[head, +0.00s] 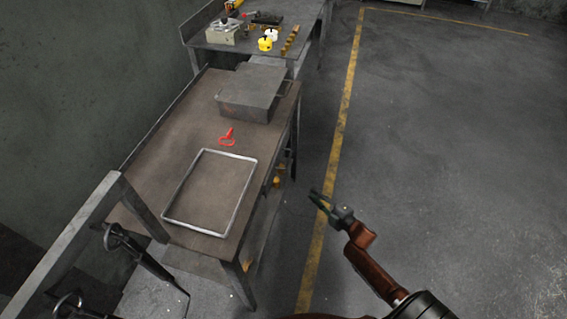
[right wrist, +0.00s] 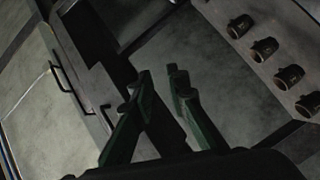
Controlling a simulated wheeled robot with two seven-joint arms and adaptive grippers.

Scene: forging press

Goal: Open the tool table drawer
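The nearer table (head: 175,130) has a brown top and dark metal legs and stands left of centre in the head view. Its drawer front cannot be made out there. In the right wrist view a dark front panel (right wrist: 88,88) carries a black bar handle (right wrist: 62,90); it looks like a drawer front, but how far it is open I cannot tell. My right gripper (head: 322,199) is right of the table, over the floor. Its green fingers (right wrist: 158,76) are apart and empty, with the handle to their left, not touched. My left gripper is not in view.
A grey lidded box (head: 248,100), a red object (head: 227,138) and a square metal frame (head: 165,207) lie on the tabletop. A second table (head: 222,52) behind holds tools. Floor to the right is clear.

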